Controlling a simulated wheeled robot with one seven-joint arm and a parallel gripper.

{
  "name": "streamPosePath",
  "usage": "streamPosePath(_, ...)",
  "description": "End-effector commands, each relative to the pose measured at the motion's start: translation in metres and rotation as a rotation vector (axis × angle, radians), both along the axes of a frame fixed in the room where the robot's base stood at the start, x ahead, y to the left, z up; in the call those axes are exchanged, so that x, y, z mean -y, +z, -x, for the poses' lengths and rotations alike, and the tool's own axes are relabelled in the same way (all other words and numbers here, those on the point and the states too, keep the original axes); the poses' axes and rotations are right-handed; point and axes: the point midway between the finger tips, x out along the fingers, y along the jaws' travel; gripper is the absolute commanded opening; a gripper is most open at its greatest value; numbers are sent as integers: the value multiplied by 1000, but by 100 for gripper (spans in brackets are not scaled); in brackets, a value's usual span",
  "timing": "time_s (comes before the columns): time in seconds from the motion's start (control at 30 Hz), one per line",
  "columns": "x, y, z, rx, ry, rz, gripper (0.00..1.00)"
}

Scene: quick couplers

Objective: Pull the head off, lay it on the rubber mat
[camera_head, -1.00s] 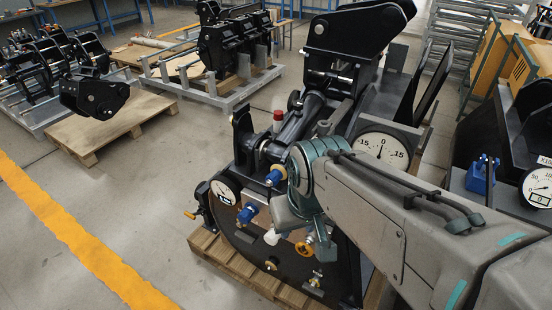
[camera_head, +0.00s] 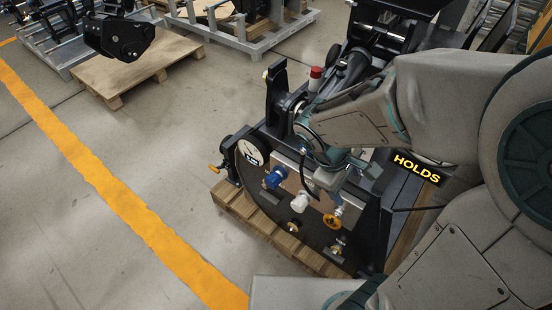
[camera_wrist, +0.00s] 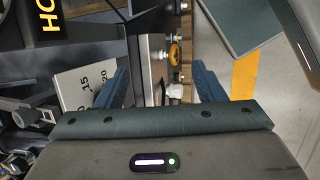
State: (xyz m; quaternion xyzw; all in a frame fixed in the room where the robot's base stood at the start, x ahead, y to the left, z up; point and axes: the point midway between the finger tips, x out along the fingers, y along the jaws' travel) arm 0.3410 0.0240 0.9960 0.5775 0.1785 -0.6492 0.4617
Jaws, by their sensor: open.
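My gripper (camera_head: 319,184) is open and empty in the head view, close in front of the black coupler's side panel. In the wrist view its two blue-padded fingers stand wide apart (camera_wrist: 160,88). A white fitting (camera_head: 298,200) sits on the panel just left of the fingers; a pale fitting (camera_wrist: 175,92) shows between the fingers in the wrist view, near the right one. A blue fitting (camera_head: 275,178) is up and left of the white one. A yellow ring handle (camera_head: 332,221) is below the gripper. I cannot tell which part is the head. I cannot identify a rubber mat.
The coupler stands on a wooden pallet (camera_head: 262,222). A round gauge (camera_head: 250,152) is at its left, and a HOLDS sign (camera_head: 417,169) at its right. Open floor with a yellow line (camera_head: 120,200) lies left. Another pallet (camera_head: 135,75) stands behind.

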Motion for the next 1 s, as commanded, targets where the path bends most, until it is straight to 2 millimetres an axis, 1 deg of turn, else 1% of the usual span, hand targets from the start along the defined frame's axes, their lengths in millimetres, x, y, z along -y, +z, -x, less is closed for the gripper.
streamPosePath(0.03, -9, -8, -5, -27, 99, 63, 63)
streamPosePath(0.1, -17, -16, -13, -52, 227, 148, 63)
streamPosePath(0.17, -26, -22, -19, -71, 338, 222, 63)
streamPosePath(0.3, -51, -33, -35, -103, 598, 407, 63)
streamPosePath(0.37, -63, -36, -41, -111, 708, 490, 63)
streamPosePath(0.5, -96, -40, -52, -120, 953, 686, 63)
streamPosePath(0.6, -120, -41, -57, -117, 1095, 810, 63)
streamPosePath(0.7, -139, -40, -60, -111, 1197, 905, 63)
streamPosePath(0.8, -151, -40, -61, -107, 1260, 966, 63)
streamPosePath(0.9, -156, -40, -62, -104, 1290, 998, 63)
streamPosePath(1.0, -154, -42, -67, -104, 1296, 1005, 63)
